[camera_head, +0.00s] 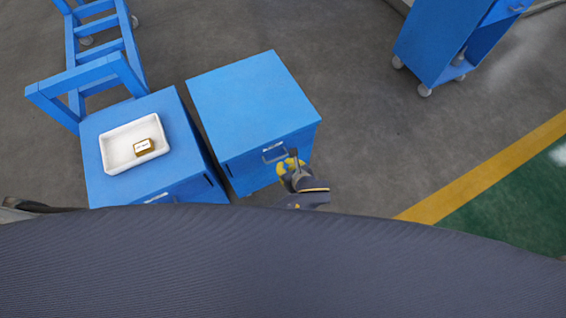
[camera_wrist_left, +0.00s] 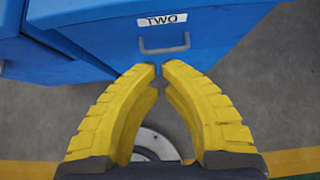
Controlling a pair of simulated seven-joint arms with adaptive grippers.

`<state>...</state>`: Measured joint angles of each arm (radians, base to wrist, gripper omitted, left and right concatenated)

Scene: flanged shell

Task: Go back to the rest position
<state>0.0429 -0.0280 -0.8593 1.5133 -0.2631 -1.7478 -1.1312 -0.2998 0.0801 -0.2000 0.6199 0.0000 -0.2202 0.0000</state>
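My left gripper (camera_head: 291,167) has yellow fingers and hangs low in front of the right blue cabinet (camera_head: 252,95), near its drawer handle (camera_head: 274,152). In the left wrist view, the left gripper's fingertips (camera_wrist_left: 159,69) come together with nothing between them. Beyond them is the blue drawer front (camera_wrist_left: 110,38) with a "TWO" label (camera_wrist_left: 163,19) and a grey handle (camera_wrist_left: 164,46). The fingertips look apart from the handle. The drawer looks closed. My right gripper is not in view.
A wheeled blue cart (camera_head: 442,48) is at the upper right. The grey floor (camera_head: 370,130) between is clear.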

